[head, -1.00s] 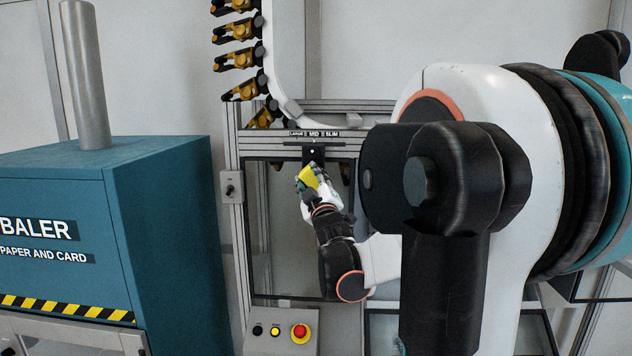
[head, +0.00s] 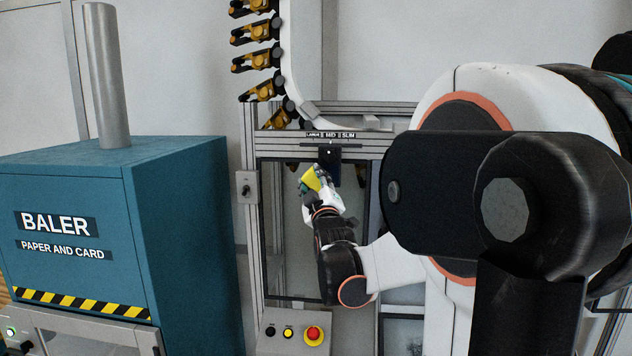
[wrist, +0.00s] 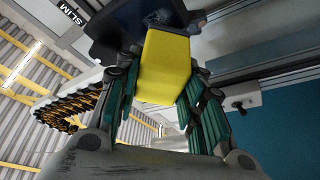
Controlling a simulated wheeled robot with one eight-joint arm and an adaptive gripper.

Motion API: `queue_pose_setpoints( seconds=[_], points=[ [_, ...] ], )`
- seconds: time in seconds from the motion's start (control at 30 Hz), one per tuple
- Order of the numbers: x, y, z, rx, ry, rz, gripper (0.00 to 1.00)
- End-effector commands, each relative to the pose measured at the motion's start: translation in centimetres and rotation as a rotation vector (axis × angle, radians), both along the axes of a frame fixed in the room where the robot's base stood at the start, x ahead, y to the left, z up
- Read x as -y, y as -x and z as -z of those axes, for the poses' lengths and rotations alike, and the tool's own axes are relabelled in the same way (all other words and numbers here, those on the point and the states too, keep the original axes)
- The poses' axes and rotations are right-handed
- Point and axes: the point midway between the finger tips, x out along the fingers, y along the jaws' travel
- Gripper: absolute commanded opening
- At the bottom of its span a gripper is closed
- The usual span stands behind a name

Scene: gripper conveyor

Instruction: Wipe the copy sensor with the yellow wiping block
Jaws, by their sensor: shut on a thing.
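My gripper (head: 316,186) is shut on the yellow wiping block (head: 311,179). In the wrist view the yellow block (wrist: 165,66) sits between the green-padded fingers of my gripper (wrist: 163,85). The dark box that appears to be the copy sensor (head: 329,158) hangs below the LARGE/MID/SLIM label, just up and to the right of the block. In the wrist view the dark box (wrist: 128,22) is right behind the block's upper end. I cannot tell whether the block touches it.
The frame's glass panel (head: 285,235) is behind my arm. A control box with a red button (head: 314,334) stands below. The blue baler (head: 185,220) is at the left. A curved rail carries several orange-and-black grippers (head: 256,60) above.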

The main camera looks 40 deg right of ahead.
Motion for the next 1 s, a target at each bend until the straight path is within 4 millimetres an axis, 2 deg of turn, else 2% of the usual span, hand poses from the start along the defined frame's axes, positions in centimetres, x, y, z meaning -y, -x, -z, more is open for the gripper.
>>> queue_pose_setpoints(
  seconds=[0.43,1.0],
  points=[
    [-3.0,2.6,-0.1,0.0,0.001,-0.001,0.17],
    [-3.8,3.3,0.0,0.001,0.0,0.001,0.17]
  ],
)
